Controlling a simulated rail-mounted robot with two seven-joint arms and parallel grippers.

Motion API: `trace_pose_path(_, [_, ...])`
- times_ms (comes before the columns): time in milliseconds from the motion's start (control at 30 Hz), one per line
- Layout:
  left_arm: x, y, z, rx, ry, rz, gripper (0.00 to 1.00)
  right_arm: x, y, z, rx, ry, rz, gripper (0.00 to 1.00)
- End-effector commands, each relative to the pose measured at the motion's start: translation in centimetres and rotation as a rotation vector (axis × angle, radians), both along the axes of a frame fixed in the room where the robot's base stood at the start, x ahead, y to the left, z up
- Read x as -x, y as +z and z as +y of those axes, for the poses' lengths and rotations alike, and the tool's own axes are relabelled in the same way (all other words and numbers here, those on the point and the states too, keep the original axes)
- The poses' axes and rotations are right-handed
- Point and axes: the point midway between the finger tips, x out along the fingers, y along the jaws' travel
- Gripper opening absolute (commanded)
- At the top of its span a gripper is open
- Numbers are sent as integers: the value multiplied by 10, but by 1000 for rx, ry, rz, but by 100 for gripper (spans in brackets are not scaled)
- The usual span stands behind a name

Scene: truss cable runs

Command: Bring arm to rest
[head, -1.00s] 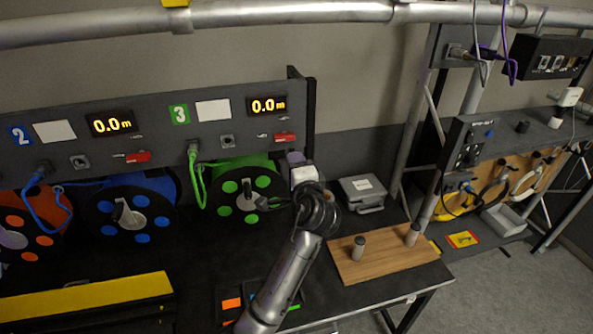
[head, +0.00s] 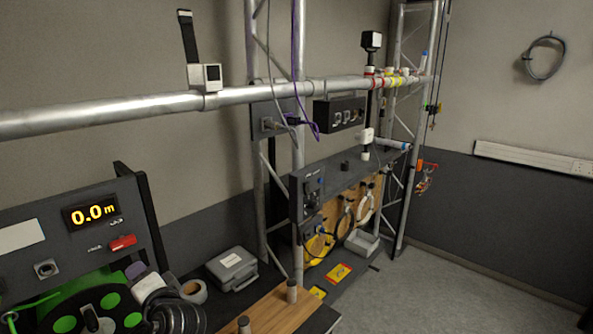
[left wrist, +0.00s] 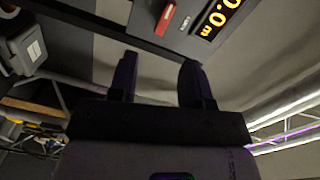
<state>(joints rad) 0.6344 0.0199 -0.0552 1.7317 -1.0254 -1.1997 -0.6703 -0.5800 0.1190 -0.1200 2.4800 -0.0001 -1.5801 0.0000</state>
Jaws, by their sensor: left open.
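My left arm shows at the lower left of the head view, with its dark ringed joint and white wrist. My left gripper (head: 136,270) is partly hidden behind the wrist, by the green cable reel (head: 72,308). In the left wrist view its two dark fingers (left wrist: 158,78) stand apart with nothing between them, so it is open and empty. Beyond the fingers are the reel panel with a red switch and a lit display. I cannot tell how near the fingers are to it. My right gripper is not in view.
A reel panel (head: 70,235) reads 0.0 m. A grey case (head: 232,268), a tape roll (head: 194,291) and a wooden board with pegs (head: 272,312) lie right of the arm. A horizontal truss tube (head: 130,110) crosses above. The floor at right (head: 440,295) is clear.

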Motion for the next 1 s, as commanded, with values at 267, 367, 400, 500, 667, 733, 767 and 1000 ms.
trace_pose_path(267, [13,-1,-30,596,-113,-291,45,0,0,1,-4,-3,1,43])
trace_pose_path(367, [24,10,-46,760,-175,-363,45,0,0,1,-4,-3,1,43])
trace_pose_path(400, [29,13,-52,817,-200,-380,45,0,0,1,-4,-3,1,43])
trace_pose_path(500, [46,4,-69,954,-258,-385,45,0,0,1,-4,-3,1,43])
trace_pose_path(667, [84,-36,-96,1123,-327,-307,45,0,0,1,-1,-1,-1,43])
trace_pose_path(733, [102,-56,-106,1169,-346,-255,45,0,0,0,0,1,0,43])
trace_pose_path(767, [110,-66,-109,1185,-353,-230,45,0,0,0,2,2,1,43])
trace_pose_path(1000, [199,-159,-133,1286,-351,13,45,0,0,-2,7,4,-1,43])
